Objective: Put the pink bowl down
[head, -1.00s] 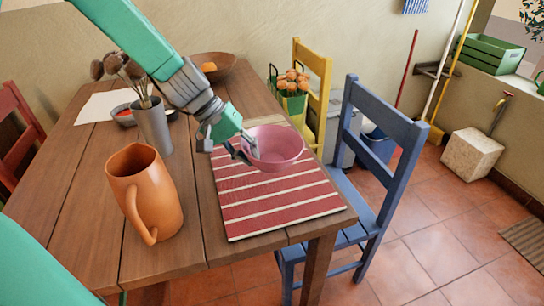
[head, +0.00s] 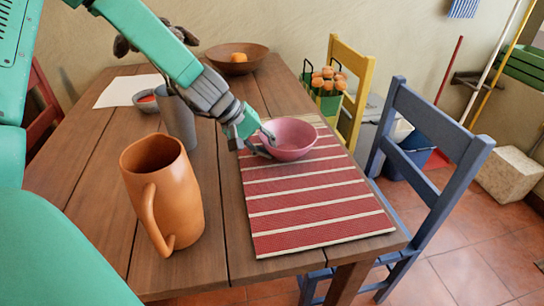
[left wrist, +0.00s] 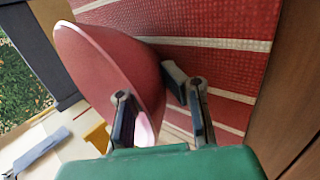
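The pink bowl (head: 290,140) is upright at the far part of the red-and-white striped mat (head: 305,190) and appears to rest on it. In the left wrist view the bowl (left wrist: 105,75) fills the left half, with the striped mat (left wrist: 225,60) beyond it. My left gripper (head: 262,146) is at the bowl's left rim. Its fingers (left wrist: 158,108) are spread, one on the inner side of the bowl wall and one on the outer side; the wall stands between them. Whether either finger touches it is unclear. My right gripper is not visible.
An orange jug (head: 165,190) stands left of the mat. A grey utensil holder (head: 178,120), a small bowl (head: 146,102) and a wooden bowl (head: 237,58) stand farther back. A blue chair (head: 425,150) is at the table's right side. The near part of the mat is clear.

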